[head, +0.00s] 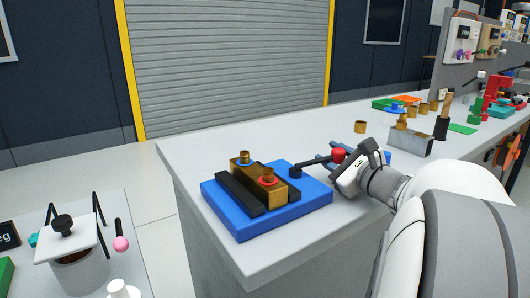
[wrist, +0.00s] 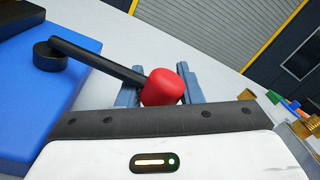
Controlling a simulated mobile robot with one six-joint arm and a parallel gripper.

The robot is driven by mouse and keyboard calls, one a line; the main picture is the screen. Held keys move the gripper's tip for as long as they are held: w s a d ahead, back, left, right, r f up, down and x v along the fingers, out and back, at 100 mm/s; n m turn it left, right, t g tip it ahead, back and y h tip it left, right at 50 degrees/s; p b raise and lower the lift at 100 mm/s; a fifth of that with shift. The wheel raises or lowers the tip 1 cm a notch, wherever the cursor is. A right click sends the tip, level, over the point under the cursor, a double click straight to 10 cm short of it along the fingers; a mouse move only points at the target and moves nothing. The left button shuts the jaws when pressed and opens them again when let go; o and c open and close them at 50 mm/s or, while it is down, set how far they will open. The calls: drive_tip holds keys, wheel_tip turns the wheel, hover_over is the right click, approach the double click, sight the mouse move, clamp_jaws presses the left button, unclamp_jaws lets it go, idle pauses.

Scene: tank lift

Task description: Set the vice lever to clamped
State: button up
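The vice has a blue base (head: 318,200) with two dark jaws (head: 231,194) and a brass block (head: 272,188) between them. Its lever is a black bar (head: 312,162) on a round pivot at the base's back right corner, pointing right, with a red knob (head: 338,155) at its end. In the wrist view the bar (wrist: 100,62) runs from the pivot at left to the knob (wrist: 162,88). My gripper (wrist: 160,84) is open, its blue-grey fingers on either side of the knob; contact cannot be told. It shows in the head view (head: 336,152), just right of the vice.
The grey bench (head: 210,150) is clear behind and left of the vice. A grey box (head: 410,141) and brass cylinders (head: 360,127) stand to the right. A lower table at left holds a pot (head: 80,270).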

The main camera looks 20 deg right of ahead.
sight(342, 158)
drive_tip(key=o, duration=0.3)
drive_tip(key=shift+w+a+r, duration=0.1)
drive_tip(key=shift+a+r, duration=0.25)
drive_tip(key=shift+r, duration=0.05)
drive_tip(key=shift+o, duration=1.4)
drive_tip(key=shift+f, duration=0.1)
drive_tip(key=s, duration=0.2)
drive_tip(key=s+d+p, duration=0.1)
drive_tip(key=s, duration=0.3)
drive_tip(key=shift+s+d, duration=0.25)
drive_tip(key=shift+s+d+p, duration=0.1)
drive_tip(key=shift+s+p, duration=0.25)
drive_tip(key=shift+s, duration=0.35)
